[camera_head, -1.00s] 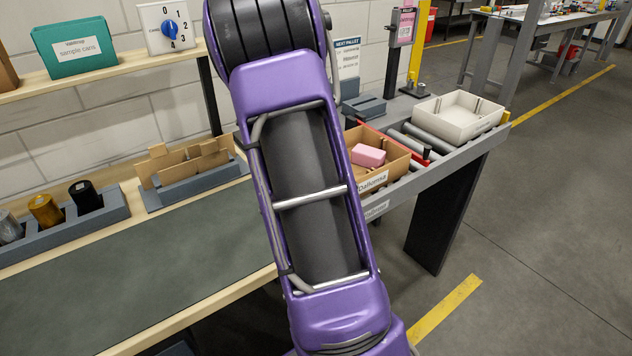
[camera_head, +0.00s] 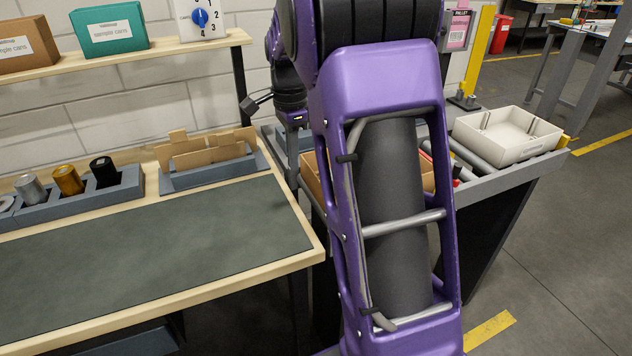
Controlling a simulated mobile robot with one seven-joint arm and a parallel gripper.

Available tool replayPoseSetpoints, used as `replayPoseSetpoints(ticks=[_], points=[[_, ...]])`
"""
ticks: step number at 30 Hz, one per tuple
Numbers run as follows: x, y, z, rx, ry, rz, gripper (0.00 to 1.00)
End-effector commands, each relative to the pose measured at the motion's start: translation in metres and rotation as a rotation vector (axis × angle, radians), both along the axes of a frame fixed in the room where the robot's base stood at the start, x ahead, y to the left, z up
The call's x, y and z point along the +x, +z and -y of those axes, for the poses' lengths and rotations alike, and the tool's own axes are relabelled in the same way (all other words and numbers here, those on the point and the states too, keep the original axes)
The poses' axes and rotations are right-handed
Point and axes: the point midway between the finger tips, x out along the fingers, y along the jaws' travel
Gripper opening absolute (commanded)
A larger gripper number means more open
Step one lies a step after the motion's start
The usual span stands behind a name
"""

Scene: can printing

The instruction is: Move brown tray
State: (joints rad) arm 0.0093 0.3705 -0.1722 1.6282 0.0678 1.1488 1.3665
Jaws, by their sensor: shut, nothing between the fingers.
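The brown tray (camera_head: 312,180) sits on the roller conveyor, mostly hidden behind my purple arm. Only its left part and a strip at its right side (camera_head: 428,172) show. My gripper (camera_head: 293,178) hangs downward beside the tray's left side in the picture, partly hidden by my arm link. It is shut and holds nothing. I cannot tell whether it touches the tray.
A cream tray (camera_head: 508,135) stands further right on the conveyor rollers (camera_head: 470,155). On the bench, brown cardboard pieces (camera_head: 210,150) stand in a grey holder, beside a rack (camera_head: 85,198) of cans. The green mat (camera_head: 150,255) is clear.

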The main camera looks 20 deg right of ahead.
Motion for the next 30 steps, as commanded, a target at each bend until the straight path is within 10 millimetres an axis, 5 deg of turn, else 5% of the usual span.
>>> replayPoseSetpoints(ticks=[17, 22, 30], points=[[-0.001, -0.105, 0.000, 0.001, -0.001, -0.004, 0.00], [0.000, -0.100, 0.028, 0.001, -0.003, 0.000, 0.00], [0.000, -0.099, 0.040, 0.000, 0.000, 0.001, 0.00]])
